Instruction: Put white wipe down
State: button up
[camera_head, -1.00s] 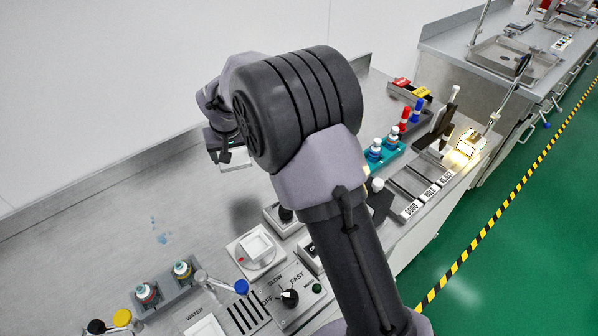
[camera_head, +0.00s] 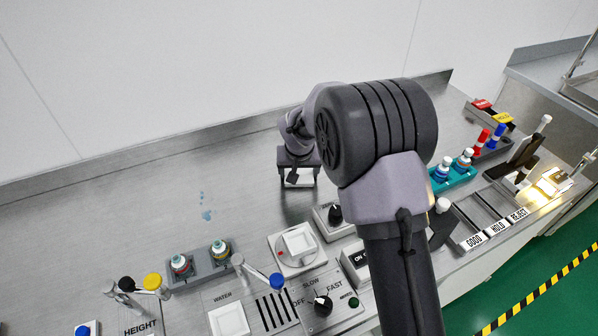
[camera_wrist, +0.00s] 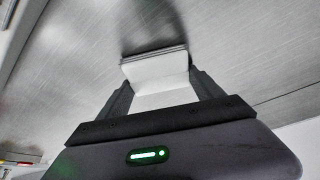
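The white wipe (camera_wrist: 160,68) is a pale block with a grey far edge, seen between the two fingers of my gripper (camera_wrist: 160,82) in the wrist view. My gripper is shut on it. In the head view, my gripper (camera_head: 298,172) is over the back of the steel counter, with the white wipe (camera_head: 299,180) showing below it. Its underside is hidden, so I cannot tell whether it touches the counter. Blue spots (camera_head: 206,207) mark the counter to the left of my gripper.
A device with a white square top (camera_head: 298,244), a speed knob panel (camera_head: 323,303) and a rack of small bottles (camera_head: 202,263) stand at the front. Labelled bins (camera_head: 497,228) and a teal bottle rack (camera_head: 453,178) are right. The counter's left and back are clear.

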jog(key=o, duration=0.4)
jog(key=shift+r, duration=0.1)
jog(key=s+d+r+m+p, duration=0.1)
jog(key=s+d+r+p, duration=0.1)
jog(key=s+r, duration=0.6)
jog(key=s+d+r+m+p, duration=0.1)
jog(key=s+d+r+p, duration=0.2)
jog(key=r, duration=1)
jog(key=s+d+r+m+y, duration=0.1)
jog(key=s+r, duration=0.1)
jog(key=s, duration=1.1)
jog(key=s+d+r+m+t+y, duration=0.1)
jog(key=s+d+r, duration=0.1)
jog(key=s, duration=1)
jog(key=shift+s+d+b, duration=0.3)
jog(key=shift+s+b, duration=0.05)
jog(key=shift+b, duration=0.05)
